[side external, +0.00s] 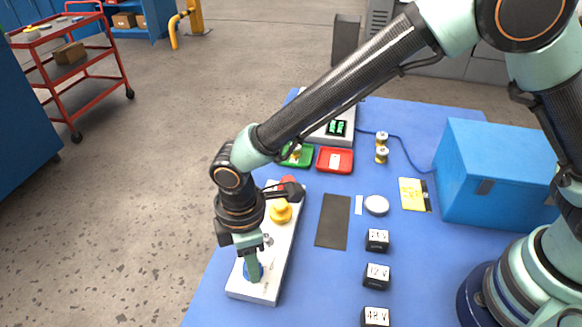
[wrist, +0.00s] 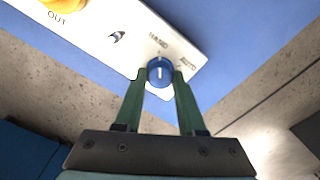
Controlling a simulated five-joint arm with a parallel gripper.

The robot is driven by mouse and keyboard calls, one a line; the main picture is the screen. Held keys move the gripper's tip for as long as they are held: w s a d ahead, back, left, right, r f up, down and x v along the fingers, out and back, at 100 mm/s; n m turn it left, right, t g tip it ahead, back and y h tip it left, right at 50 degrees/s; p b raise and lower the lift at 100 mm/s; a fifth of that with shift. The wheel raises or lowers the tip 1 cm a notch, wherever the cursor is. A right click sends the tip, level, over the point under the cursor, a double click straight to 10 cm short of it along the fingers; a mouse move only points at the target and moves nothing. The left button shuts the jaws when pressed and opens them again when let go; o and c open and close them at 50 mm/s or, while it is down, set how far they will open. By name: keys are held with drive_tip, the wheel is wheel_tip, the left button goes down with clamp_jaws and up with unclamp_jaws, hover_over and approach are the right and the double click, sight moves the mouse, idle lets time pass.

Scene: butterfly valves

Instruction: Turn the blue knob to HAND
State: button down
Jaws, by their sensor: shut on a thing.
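The blue knob (wrist: 160,72) sits near the end of a white panel (wrist: 115,32). Its white pointer line points up in the wrist view, roughly toward the HAND label (wrist: 158,40). The AUTO label (wrist: 188,63) is to the right of the knob. My gripper (wrist: 160,78) is shut on the knob, one green finger on each side. In the side external view my gripper (side external: 251,266) reaches down to the near end of the panel (side external: 268,290) and partly hides the knob (side external: 260,270).
A yellow knob (side external: 281,212) and a red button (side external: 287,183) are farther up the panel. A dark mat (side external: 333,221), several black voltage blocks (side external: 377,240) and a blue box (side external: 495,175) lie to the right. The panel is near the blue table's left edge.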

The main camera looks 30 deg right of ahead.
drive_tip(key=shift+r+n, duration=0.1)
drive_tip(key=shift+n, duration=0.2)
drive_tip(key=c, duration=0.5)
unclamp_jaws()
wheel_tip(320, 180, up, 12)
idle(0.4)
